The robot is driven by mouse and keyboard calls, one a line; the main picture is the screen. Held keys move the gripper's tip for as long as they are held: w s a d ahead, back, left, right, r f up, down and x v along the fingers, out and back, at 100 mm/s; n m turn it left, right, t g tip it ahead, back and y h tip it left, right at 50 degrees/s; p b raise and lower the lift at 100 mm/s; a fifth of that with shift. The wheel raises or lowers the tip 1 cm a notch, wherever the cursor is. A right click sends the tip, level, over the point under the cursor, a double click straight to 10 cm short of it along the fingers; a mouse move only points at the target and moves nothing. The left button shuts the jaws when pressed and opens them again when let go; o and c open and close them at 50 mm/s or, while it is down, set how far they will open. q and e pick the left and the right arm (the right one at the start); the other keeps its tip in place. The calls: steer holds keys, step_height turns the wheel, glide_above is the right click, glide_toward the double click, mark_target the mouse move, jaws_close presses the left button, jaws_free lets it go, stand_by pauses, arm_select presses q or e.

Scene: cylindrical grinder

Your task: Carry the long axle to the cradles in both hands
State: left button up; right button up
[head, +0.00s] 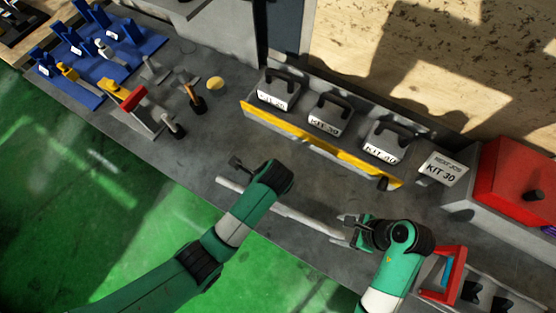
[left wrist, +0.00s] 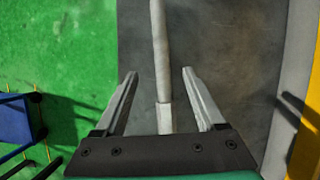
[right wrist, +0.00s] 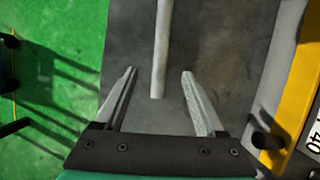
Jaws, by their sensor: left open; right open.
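The long axle (head: 290,213), a pale grey rod, lies along the front edge of the grey bench. My left gripper (head: 238,170) is open over its left part. In the left wrist view the axle (left wrist: 160,50) runs between the open fingers (left wrist: 158,75), with a lighter, thicker section near the palm. My right gripper (head: 347,226) is open at the axle's right end. In the right wrist view the axle's end (right wrist: 158,85) sits between the open fingertips (right wrist: 158,75). Contact with the fingers is not visible. Dark notched blocks (head: 472,292) at lower right may be the cradles.
Several kit weights with handles (head: 330,117) stand behind a yellow rail (head: 300,138). A KIT 30 sign (head: 443,168) and red box (head: 515,180) are at right. Blue racks (head: 75,55) and a red-topped block (head: 132,100) are at left. The bench middle is clear.

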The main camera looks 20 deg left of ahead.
mark_target(242, 189)
arm_select(q)
steer(key=x, duration=1.1)
steer(key=shift+w+a+f, duration=0.1)
steer(key=shift+a+f, duration=0.1)
arm_select(e)
steer(key=x, duration=1.1)
steer(key=shift+w+a+f, duration=0.1)
steer(key=shift+a+f, duration=0.05)
steer(key=shift+a, duration=0.1)
arm_select(q)
steer(key=shift+c, duration=0.3)
arm_select(e)
steer(key=shift+c, duration=0.3)
arm_select(q)
jaws_close()
arm_select(e)
jaws_close()
